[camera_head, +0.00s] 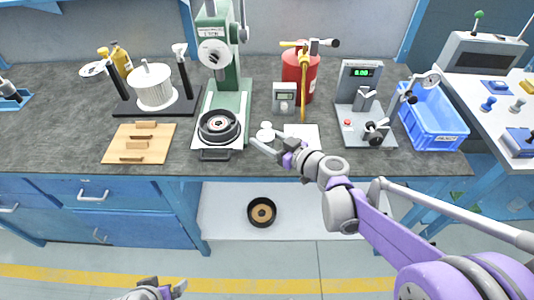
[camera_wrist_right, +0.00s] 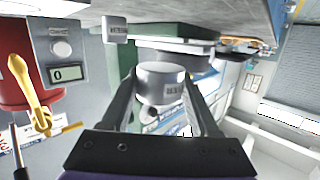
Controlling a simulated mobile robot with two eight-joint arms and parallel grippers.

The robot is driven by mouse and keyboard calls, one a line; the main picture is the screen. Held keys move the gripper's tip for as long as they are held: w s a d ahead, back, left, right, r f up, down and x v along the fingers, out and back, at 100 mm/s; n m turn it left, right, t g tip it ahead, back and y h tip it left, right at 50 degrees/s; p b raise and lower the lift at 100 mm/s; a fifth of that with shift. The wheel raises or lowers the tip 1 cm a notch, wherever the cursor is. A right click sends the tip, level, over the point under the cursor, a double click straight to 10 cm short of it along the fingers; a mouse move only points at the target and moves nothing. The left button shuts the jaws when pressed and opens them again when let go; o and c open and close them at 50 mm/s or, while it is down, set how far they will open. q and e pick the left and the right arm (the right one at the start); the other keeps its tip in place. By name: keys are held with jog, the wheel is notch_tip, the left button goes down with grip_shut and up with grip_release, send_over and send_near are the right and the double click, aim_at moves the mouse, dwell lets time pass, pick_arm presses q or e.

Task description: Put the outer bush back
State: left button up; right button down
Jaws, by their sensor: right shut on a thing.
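My right gripper (camera_head: 274,143) reaches over the front edge of the bench, beside the green press (camera_head: 222,70). In the right wrist view my right gripper (camera_wrist_right: 163,108) is shut on a silver-grey, labelled cylindrical piece (camera_wrist_right: 162,76), which looks like the outer bush. Small pale round pieces (camera_head: 265,130) show by its fingertips in the head view; I cannot tell which of them is held. The press has a dark ring-shaped part (camera_head: 219,126) on its base. My left gripper (camera_head: 163,290) is low at the bottom edge, partly cut off, its jaws unclear.
A wooden board (camera_head: 139,155) lies left of the press. A grey meter (camera_head: 285,97), a red canister (camera_head: 298,72), a white mat (camera_head: 311,131), a test stand (camera_head: 360,125) and a blue bin (camera_head: 432,115) stand to the right. A dark ring (camera_head: 262,212) lies on the shelf below.

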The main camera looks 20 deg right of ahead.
jog(key=shift+f+b, duration=0.75)
jog(key=shift+f, duration=1.7)
jog(key=shift+f, duration=0.1)
jog(key=shift+c, duration=0.7)
grip_release()
jog(key=shift+r, duration=0.2)
jog(key=p+v, duration=0.2)
jog(key=v, duration=1)
jog(key=shift+s+f, duration=0.1)
jog(key=shift+s, duration=0.05)
